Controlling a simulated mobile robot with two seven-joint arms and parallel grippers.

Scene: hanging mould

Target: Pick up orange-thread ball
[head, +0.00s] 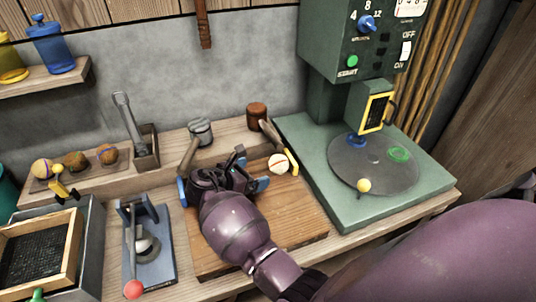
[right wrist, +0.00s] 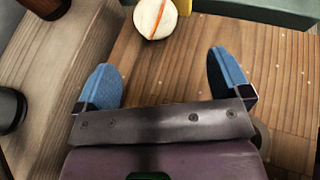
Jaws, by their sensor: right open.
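The orange-thread ball (head: 278,163), cream with an orange stripe, rests on the wooden board (head: 290,215) near its back edge. In the right wrist view the ball (right wrist: 155,18) shows at the top, beyond the fingertips and cut by the frame edge. My right gripper (head: 252,171) is over the board, to the left of the ball in the head view. Its blue fingers (right wrist: 163,80) are spread apart with only board between them, and do not touch the ball. My left gripper is not in view.
A yellow-edged item (head: 291,161) lies right beside the ball. Brown and grey mallets (head: 257,115) stand behind the board. The green machine (head: 290,130) with its round plate is to the right. Several other balls (head: 107,154) sit on the left ledge, and a blue press (head: 150,250) stands left.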

